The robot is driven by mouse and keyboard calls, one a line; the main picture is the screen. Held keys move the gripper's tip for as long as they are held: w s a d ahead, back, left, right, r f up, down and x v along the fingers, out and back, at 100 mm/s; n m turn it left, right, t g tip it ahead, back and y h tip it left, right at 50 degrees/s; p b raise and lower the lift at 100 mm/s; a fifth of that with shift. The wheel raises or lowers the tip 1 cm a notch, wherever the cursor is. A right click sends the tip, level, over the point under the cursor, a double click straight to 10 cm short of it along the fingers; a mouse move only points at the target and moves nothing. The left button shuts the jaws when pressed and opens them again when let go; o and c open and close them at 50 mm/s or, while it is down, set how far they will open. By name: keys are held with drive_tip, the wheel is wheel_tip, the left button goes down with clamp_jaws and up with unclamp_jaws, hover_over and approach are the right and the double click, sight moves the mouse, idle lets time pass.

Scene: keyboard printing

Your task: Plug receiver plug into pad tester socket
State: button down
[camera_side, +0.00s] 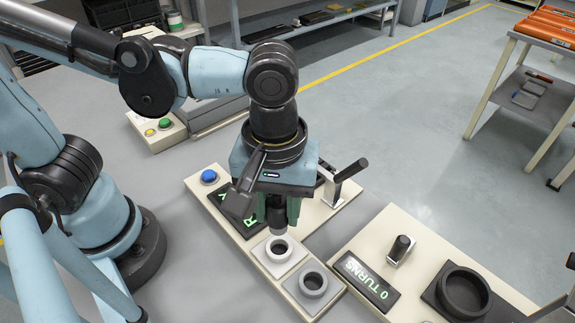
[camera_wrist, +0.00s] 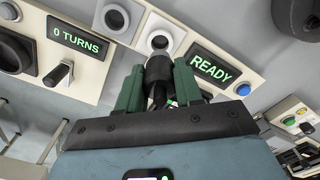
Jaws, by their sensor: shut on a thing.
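My gripper (camera_side: 279,208) points down over the tester panel, its green fingers shut on a dark cylindrical plug (camera_side: 277,217). In the wrist view the plug (camera_wrist: 159,68) sits between the fingertips (camera_wrist: 159,85). A white ring socket (camera_side: 280,249) on a pale plate lies just below the plug. The plug's lower end appears slightly above this ring, apart from it. In the wrist view the plug's end lies close to the white ring (camera_wrist: 160,42). A grey ring socket (camera_side: 313,283) sits beside it. Which ring is the pad tester socket is unmarked.
A READY display (camera_wrist: 215,69) glows green beside the white socket. A blue button (camera_side: 209,176) and a black-handled lever (camera_side: 347,178) stand near my gripper. A second panel at right carries a 0 TURNS display (camera_side: 366,281), a knob (camera_side: 401,249) and a black ring (camera_side: 463,293).

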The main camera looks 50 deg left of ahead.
sight(278, 229)
drive_tip(key=shift+f, duration=2.2)
drive_tip(key=shift+f, duration=0.6)
drive_tip(key=shift+f, duration=0.45)
drive_tip(key=shift+f, duration=0.2)
idle(0.6)
drive_tip(key=c, duration=0.7)
unclamp_jaws()
drive_tip(key=shift+o, duration=0.2)
drive_tip(key=shift+r, duration=0.1)
drive_tip(key=shift+r, duration=2.95)
